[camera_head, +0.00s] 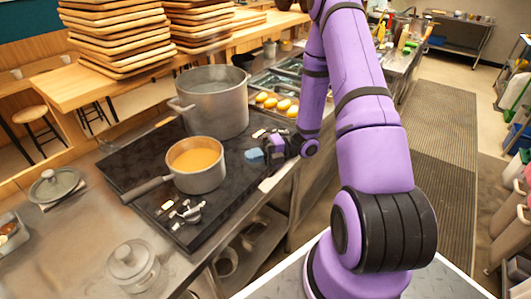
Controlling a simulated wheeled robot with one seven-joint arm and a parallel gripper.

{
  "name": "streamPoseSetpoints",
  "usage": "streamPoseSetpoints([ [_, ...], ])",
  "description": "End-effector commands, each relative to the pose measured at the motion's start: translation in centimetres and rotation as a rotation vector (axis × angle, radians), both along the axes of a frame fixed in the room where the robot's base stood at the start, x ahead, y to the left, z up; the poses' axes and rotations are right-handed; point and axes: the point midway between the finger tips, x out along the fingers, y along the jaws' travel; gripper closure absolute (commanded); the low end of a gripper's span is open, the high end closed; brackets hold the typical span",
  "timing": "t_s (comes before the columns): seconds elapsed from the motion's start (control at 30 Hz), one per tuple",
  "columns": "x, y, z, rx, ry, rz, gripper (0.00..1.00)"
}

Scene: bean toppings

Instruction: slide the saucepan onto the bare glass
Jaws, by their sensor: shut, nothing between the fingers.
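The saucepan (197,179) is a grey metal pan of orange-brown liquid. It stands upright on the black glass cooktop (128,163), with its dark handle (148,190) pointing left and toward the front. A large grey pot (214,108) stands on the glass just behind it. My gripper (259,156) is shut and empty, low over the right part of the cooktop, to the right of the saucepan and apart from it. The fingertips are small and partly hidden. Bare glass shows left of the saucepan and in front of it to the right.
Small metal fittings (182,212) sit at the cooktop's front left. A lidded glass jar (132,264) and a grey lid (55,184) are on the steel counter to the left. A tray of yellow-brown food (275,103) lies behind my gripper. Stacked wooden trays (115,35) stand at the back.

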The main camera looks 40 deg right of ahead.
Motion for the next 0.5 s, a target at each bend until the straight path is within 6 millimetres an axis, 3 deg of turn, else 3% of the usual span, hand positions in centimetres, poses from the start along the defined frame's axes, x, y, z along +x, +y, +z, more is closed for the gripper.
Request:
streamPoseSetpoints([
  [0.13, 0.7, 2.8, 0.0, 0.001, 0.001, 0.003, 1.00],
  [0.3, 2.8, 3.8, 0.0, -0.001, -0.002, 0.001, 1.00],
  [0.5, 4.0, 4.5, 0.0, -0.001, -0.001, 0.001, 1.00],
])
